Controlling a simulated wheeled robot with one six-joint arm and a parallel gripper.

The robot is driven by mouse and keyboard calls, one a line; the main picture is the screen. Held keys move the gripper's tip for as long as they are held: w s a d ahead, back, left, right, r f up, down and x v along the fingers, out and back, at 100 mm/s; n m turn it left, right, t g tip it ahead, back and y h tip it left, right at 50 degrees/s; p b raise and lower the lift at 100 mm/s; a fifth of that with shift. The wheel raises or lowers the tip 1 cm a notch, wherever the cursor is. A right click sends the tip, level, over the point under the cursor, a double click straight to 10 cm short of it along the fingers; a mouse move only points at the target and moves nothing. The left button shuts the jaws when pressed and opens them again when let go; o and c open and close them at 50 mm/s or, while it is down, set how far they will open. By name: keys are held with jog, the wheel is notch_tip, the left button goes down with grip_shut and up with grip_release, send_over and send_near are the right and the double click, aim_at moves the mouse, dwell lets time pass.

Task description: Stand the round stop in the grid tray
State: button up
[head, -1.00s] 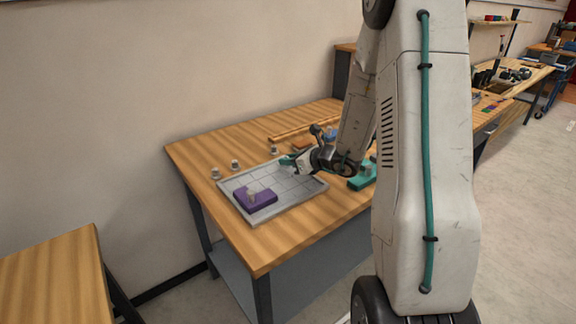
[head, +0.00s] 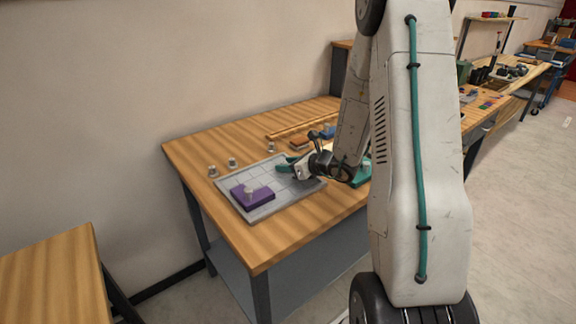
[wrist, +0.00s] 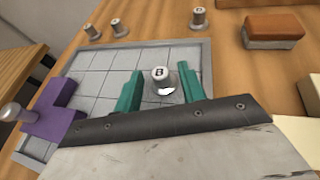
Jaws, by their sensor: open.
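A grey metal round stop with a B on its top (wrist: 159,77) stands between the fingers of my gripper (wrist: 159,90) in the wrist view. My gripper is open, with one teal finger on each side of the stop. The stop appears upright over the grid tray; its base is partly hidden by my gripper. The grey grid tray (head: 290,203) lies flat on the wooden table. In the head view my gripper (head: 287,166) is low over the tray's far right part, and the stop cannot be made out there.
A purple block (head: 262,198) with a grey peg sits at the tray's near left. Other small round stops (head: 213,171) stand on the table beyond the tray. A brown block (wrist: 272,28) lies beyond its right side. The tray's middle cells are clear.

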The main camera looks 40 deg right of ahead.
jog(key=v, duration=1.1)
jog(key=shift+s, duration=0.2)
jog(key=s+a+r+n+g+y, duration=0.1)
jog(key=a+r+n+g+y, duration=0.1)
jog(key=a+r+n, duration=0.3)
jog(key=s+a+r+n+g+y, duration=0.15)
jog(key=a+n, duration=0.25)
jog(key=a, duration=0.4)
jog(key=s+a+r+n+g+y, duration=0.1)
jog(key=s+a+r+n+g, duration=0.45)
jog(key=s+a+n, duration=0.45)
jog(key=s+r+n+g+h, duration=0.2)
jog(key=s+r+n+h, duration=0.1)
jog(key=s+n+h, duration=0.5)
jog(key=s+n, duration=0.3)
jog(key=n, duration=0.2)
jog(key=shift+s+d+r+n, duration=0.3)
jog(key=shift+d+r, duration=0.05)
jog(key=shift+d, duration=0.05)
jog(key=shift+h, duration=0.25)
